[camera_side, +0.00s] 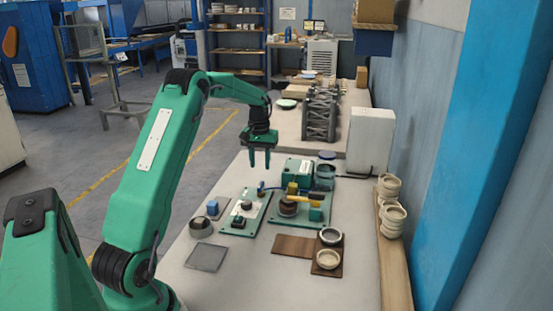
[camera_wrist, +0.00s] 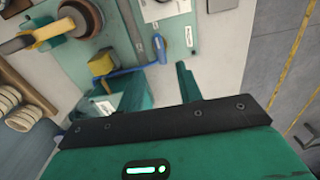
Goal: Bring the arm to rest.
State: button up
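My gripper (camera_side: 259,162) hangs at the end of my green arm, fingers pointing down, above the table behind the green boards in the side view. Its two fingers are apart with nothing visible between them. In the wrist view my gripper (camera_wrist: 162,78) also shows both fingers spread, with bare pale table and a blue-handled part (camera_wrist: 140,70) beyond them. The arm is raised and bent, clear of the table.
Green boards with small parts (camera_side: 243,213) stand on the pale table (camera_side: 190,285). A dark rack (camera_side: 319,115) and a white box (camera_side: 370,140) stand farther back. Stacked pale bowls (camera_side: 391,210) line the right ledge. The table's front is mostly clear.

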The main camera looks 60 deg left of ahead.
jog(key=s+d+r+m+t, duration=0.1)
jog(key=s+d+r+m, duration=0.15)
jog(key=d+r, duration=0.55)
jog(key=s+d+r+m+t, duration=0.1)
jog(key=s+d+r+m, duration=0.3)
jog(key=d, duration=0.6)
jog(key=s+d+m+t, duration=0.2)
jog(key=s+d+t, duration=0.1)
jog(key=s+d, duration=1.1)
jog(key=shift+s+d+r+t, duration=0.3)
jog(key=shift+s+r, duration=0.1)
jog(key=shift+s, duration=0.8)
